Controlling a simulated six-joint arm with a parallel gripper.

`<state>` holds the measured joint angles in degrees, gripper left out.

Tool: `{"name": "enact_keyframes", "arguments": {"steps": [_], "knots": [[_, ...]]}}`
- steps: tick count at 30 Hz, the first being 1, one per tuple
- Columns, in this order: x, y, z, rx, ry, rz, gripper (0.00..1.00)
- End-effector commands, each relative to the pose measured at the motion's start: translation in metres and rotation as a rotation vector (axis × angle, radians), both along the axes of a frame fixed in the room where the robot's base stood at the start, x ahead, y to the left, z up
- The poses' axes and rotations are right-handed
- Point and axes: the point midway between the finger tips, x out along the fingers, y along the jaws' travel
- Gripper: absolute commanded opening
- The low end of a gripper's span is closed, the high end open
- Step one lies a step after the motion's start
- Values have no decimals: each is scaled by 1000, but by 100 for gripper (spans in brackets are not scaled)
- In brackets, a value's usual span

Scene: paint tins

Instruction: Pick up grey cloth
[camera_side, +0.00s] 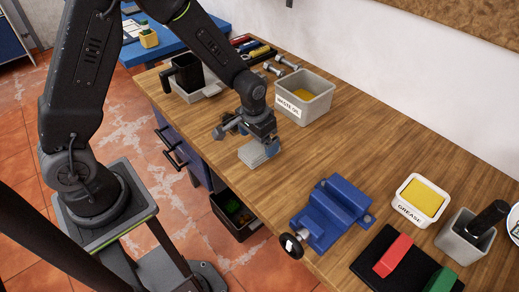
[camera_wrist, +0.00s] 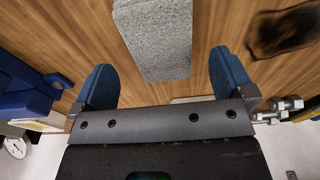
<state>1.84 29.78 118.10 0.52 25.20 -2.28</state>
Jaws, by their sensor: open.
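The grey cloth (camera_side: 251,155) is a small, flat, folded-looking rectangle lying on the wooden bench near its front edge. In the wrist view the cloth (camera_wrist: 155,38) has a speckled surface and runs from the top edge down to between my fingers. My gripper (camera_side: 259,146) is directly over the cloth, pointing down. In the wrist view my gripper (camera_wrist: 163,72) is open, with one blue finger on each side of the cloth's near end and wood showing in both gaps. I cannot tell the exact height of the fingertips.
A waste oil tub (camera_side: 305,97) stands behind my gripper. A blue vise (camera_side: 332,213) is to the right, near the front edge. Further right are a grease tub (camera_side: 418,200), a grey pot (camera_side: 466,238) and a black mat (camera_side: 376,252) bearing red and green blocks. Bench between is clear.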

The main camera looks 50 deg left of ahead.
Motion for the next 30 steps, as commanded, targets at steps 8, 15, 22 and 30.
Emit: {"name": "enact_keyframes", "arguments": {"steps": [8, 15, 22, 30], "knots": [[4, 0, -35, -2, 0, 0, 100], [4, 0, -37, -3, -1, 0, 100], [4, 0, -37, -3, -1, 0, 80], [4, 0, -36, -3, -1, 0, 54]]}}
